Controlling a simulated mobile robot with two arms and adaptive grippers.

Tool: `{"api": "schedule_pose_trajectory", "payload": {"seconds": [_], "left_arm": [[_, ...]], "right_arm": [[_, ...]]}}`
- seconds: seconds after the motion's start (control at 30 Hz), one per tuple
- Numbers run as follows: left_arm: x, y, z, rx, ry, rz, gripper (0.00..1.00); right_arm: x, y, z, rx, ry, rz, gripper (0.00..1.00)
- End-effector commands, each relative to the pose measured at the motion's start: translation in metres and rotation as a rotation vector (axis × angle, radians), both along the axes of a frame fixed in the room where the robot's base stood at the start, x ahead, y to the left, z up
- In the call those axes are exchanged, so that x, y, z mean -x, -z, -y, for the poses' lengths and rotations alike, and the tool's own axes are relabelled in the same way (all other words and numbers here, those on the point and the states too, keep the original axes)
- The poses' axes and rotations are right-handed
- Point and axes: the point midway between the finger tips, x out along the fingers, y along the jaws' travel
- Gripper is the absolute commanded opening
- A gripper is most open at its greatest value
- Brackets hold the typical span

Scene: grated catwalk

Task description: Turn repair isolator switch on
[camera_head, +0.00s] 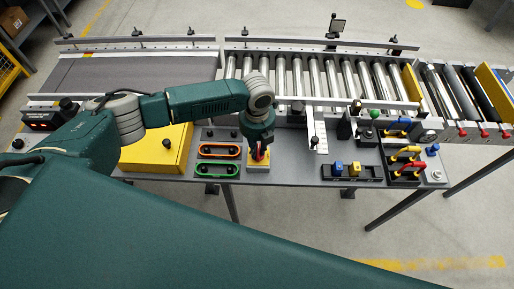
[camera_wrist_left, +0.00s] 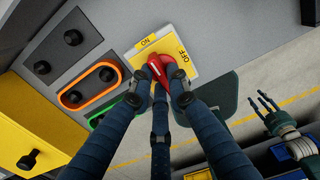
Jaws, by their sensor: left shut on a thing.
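The isolator switch has a yellow faceplate (camera_wrist_left: 182,46) with the labels ON and OFF and a red handle (camera_wrist_left: 160,68). In the head view its yellow box (camera_head: 259,167) stands at the table's front edge. My left gripper (camera_head: 260,152) is above it, pointing down. In the wrist view the dark fingers of my left gripper (camera_wrist_left: 162,88) are shut on the red handle from both sides. The fingers cover part of the handle, and I cannot tell which label it points to. My right gripper (camera_wrist_left: 267,102) shows at the right of the wrist view, empty, with its fingers apart.
Orange (camera_head: 219,151) and green (camera_head: 217,170) framed control panels lie just left of the switch. A yellow box (camera_head: 157,150) is farther left. A tray with blue and yellow blocks (camera_head: 338,171) and colored-handled padlocks (camera_head: 408,152) are right. A roller conveyor (camera_head: 310,75) runs behind.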

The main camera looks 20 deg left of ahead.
Motion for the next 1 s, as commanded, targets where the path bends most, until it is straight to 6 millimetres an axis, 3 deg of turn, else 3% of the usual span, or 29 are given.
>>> {"api": "schedule_pose_trajectory", "payload": {"seconds": [0.23, 0.27, 0.33, 0.37, 0.73, 1.0], "left_arm": [[-0.001, -0.001, 0.0, 0.0, 0.002, 0.002, 0.0], [-0.001, -0.001, 0.0, 0.0, 0.002, 0.002, 0.2], [-0.001, -0.001, 0.0, 0.0, 0.002, 0.002, 0.34], [-0.001, -0.001, 0.0, 0.0, 0.002, 0.002, 0.35], [-0.001, -0.007, 0.0, 0.001, 0.001, 0.002, 0.35], [-0.002, -0.057, 0.001, 0.002, 0.002, 0.007, 0.35]], "right_arm": [[0.0, 0.0, 0.0, 0.0, 0.0, 0.0, 0.4], [0.0, 0.0, 0.0, 0.0, 0.0, 0.0, 0.4], [0.0, 0.0, 0.0, 0.0, 0.0, 0.0, 0.4], [0.0, 0.0, 0.0, 0.0, 0.0, 0.0, 0.4], [-0.001, 0.0, -0.001, -0.001, 0.0, 0.001, 0.4], [0.0, 0.0, -0.001, -0.001, 0.0, 0.0, 0.4]]}}
